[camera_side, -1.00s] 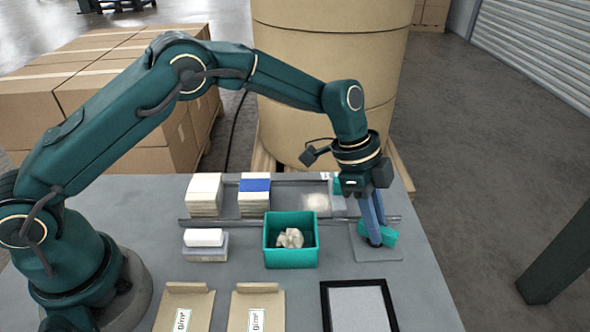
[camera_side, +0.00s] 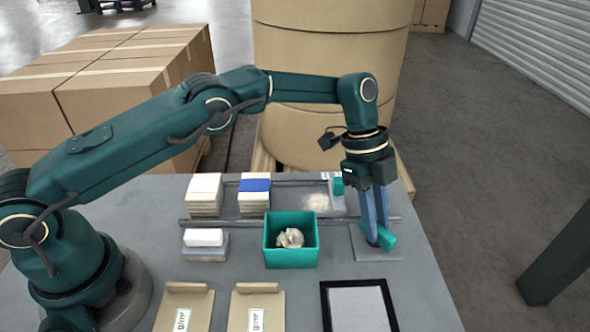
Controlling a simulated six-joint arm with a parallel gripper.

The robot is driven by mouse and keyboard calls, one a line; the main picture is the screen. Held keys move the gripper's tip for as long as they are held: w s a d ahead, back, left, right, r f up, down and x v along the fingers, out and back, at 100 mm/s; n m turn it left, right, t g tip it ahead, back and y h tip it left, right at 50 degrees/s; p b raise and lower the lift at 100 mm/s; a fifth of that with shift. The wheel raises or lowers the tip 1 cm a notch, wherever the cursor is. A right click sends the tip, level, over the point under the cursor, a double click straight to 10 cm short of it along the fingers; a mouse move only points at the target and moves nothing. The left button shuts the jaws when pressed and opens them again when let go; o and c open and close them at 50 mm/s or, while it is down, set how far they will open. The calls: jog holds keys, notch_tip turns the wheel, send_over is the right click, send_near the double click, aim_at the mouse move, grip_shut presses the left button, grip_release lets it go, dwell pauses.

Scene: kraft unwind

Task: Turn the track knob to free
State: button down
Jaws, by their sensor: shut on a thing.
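The track knob (camera_side: 388,238) is a small teal piece on a grey square plate (camera_side: 366,254) at the right end of the table. My gripper (camera_side: 379,240) points down at it, with its blue fingers shut on the knob. The fingers hide part of the knob, and I cannot read any mark on the plate.
A teal bin (camera_side: 291,254) with crumpled pale paper stands left of the plate. A rail track (camera_side: 230,222) runs behind, with card stacks (camera_side: 204,193) and a teal piece (camera_side: 338,186). A black frame (camera_side: 358,308) and two kraft folders (camera_side: 257,310) lie in front.

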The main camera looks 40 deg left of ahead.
dwell(0.3)
jog(key=c, duration=0.8)
grip_release()
jog(key=shift+o, duration=0.2)
jog(key=shift+v, duration=2.55)
